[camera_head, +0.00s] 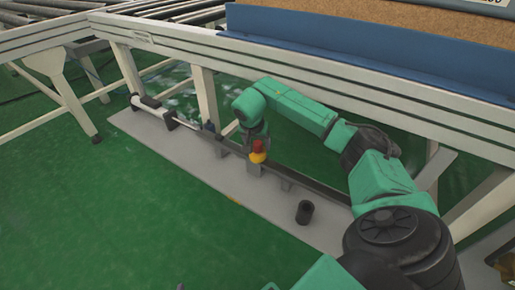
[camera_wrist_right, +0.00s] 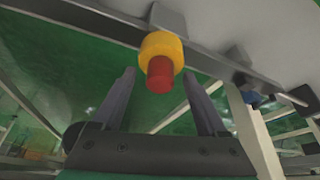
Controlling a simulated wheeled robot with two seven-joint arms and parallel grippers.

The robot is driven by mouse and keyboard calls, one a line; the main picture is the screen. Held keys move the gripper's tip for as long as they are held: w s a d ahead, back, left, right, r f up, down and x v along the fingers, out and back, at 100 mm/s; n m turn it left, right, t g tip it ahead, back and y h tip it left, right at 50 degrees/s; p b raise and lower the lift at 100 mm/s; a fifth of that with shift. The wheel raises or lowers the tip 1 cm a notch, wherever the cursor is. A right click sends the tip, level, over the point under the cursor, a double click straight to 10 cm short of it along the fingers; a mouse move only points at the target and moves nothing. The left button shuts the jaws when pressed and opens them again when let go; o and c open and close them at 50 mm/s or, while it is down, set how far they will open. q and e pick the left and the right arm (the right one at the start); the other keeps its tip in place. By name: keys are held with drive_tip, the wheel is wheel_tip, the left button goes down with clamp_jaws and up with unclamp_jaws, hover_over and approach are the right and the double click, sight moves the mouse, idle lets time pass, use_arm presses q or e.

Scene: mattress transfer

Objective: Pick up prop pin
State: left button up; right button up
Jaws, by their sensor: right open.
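The prop pin, a red knob with a yellow collar (camera_head: 258,153), stands at the dark rail under the conveyor frame in the head view. In the right wrist view the prop pin (camera_wrist_right: 162,60) is at top centre, its red end toward the camera. My right gripper (camera_wrist_right: 158,76) is open, with one finger on each side of the red end and a gap to each. In the head view my right gripper (camera_head: 254,138) is right by the pin, its fingers mostly hidden. My left gripper is not in view.
The dark rail (camera_head: 310,185) runs along a grey floor plate (camera_head: 205,176). A short black cylinder (camera_head: 304,212) stands on the plate. The pale conveyor frame (camera_head: 330,85) passes above, with a blue-sided mattress (camera_head: 400,62) on it. The green floor (camera_head: 100,215) at left is clear.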

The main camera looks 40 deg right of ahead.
drive_tip(key=shift+w+d+f, duration=0.1)
drive_tip(key=shift+d+f, duration=0.05)
drive_tip(key=shift+f, duration=0.4)
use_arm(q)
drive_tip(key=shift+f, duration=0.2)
use_arm(e)
drive_tip(key=shift+r, duration=0.2)
drive_tip(key=shift+c, duration=0.3)
clamp_jaws()
wheel_tip(320, 180, up, 10)
drive_tip(key=p, duration=0.4)
drive_tip(key=shift+r, duration=0.15)
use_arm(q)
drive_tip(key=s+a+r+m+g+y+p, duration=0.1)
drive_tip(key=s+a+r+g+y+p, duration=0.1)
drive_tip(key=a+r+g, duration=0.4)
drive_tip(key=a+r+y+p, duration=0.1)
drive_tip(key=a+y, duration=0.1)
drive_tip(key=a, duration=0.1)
use_arm(e)
wheel_tip(320, 180, up, 10)
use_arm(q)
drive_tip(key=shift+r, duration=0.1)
